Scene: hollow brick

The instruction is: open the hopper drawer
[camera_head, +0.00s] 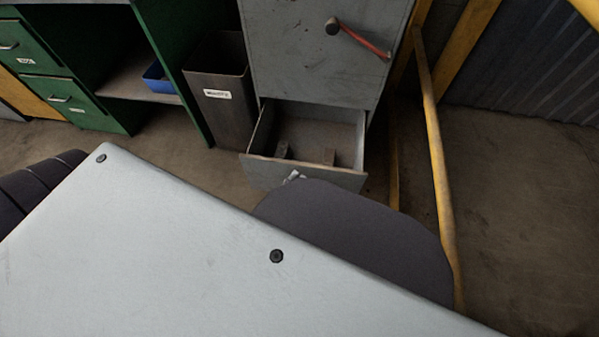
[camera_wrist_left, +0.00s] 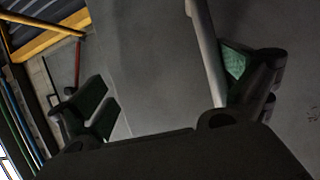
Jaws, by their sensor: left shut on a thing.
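The hopper drawer (camera_head: 341,177) is at the bottom of a grey cabinet (camera_head: 325,55) in the head view. It stands pulled out, and its inside shows, with a few dark pieces on its floor. A small pale metal piece, seemingly the handle (camera_head: 294,176), shows at its front. My dark arm link hides what lies below. In the left wrist view my left gripper (camera_wrist_left: 166,82) has green-padded fingers on either side of a grey face. A pale bar (camera_wrist_left: 206,52), seemingly the handle, lies against the right finger, and the gripper is shut on it. My right gripper is not in view.
A dark bin (camera_head: 218,95) stands left of the cabinet, beside a green workbench (camera_head: 160,35) with a blue tray (camera_head: 160,79). A yellow post (camera_head: 438,170) rises at right. Bare floor (camera_head: 530,200) lies beyond it.

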